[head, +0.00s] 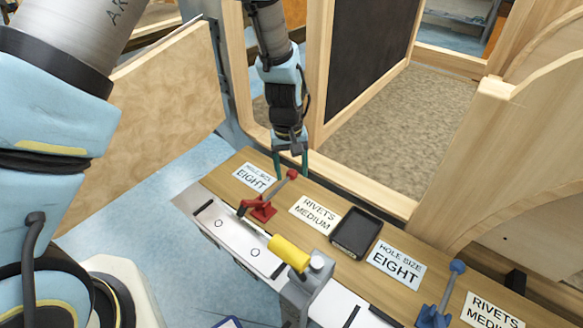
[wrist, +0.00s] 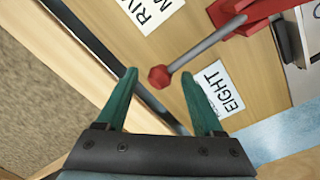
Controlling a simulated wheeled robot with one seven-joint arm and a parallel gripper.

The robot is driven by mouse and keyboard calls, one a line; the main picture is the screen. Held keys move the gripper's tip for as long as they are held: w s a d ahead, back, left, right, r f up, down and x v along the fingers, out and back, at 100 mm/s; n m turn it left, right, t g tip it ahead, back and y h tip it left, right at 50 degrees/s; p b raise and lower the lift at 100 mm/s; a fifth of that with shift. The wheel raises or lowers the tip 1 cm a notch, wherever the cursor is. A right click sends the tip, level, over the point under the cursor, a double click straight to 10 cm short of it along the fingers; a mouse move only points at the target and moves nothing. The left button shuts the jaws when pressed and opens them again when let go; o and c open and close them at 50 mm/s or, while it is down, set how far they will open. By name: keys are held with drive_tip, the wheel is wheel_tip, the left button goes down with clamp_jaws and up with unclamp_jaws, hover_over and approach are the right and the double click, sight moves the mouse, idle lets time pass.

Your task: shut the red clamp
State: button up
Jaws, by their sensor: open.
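The red clamp (head: 262,208) is fixed on the wooden bench, left of the middle in the head view. Its grey lever arm rises to a red knob (head: 292,174). In the wrist view the red clamp base (wrist: 240,12) is at the top right and the knob (wrist: 158,78) lies just ahead of the fingertips, roughly midway between them. My gripper (head: 292,172) comes down over the bench, with green fingers; it also shows in the wrist view (wrist: 160,76). The fingers are apart and nothing is held. Whether they touch the knob cannot be told.
A yellow-handled tool (head: 289,252) and a dark tray (head: 356,233) lie right of the clamp. A blue clamp (head: 437,300) is further right. Wooden frame posts (head: 318,75) stand behind the bench. Labels lie on the bench top.

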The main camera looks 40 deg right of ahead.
clamp_jaws()
idle(0.5)
idle(0.9)
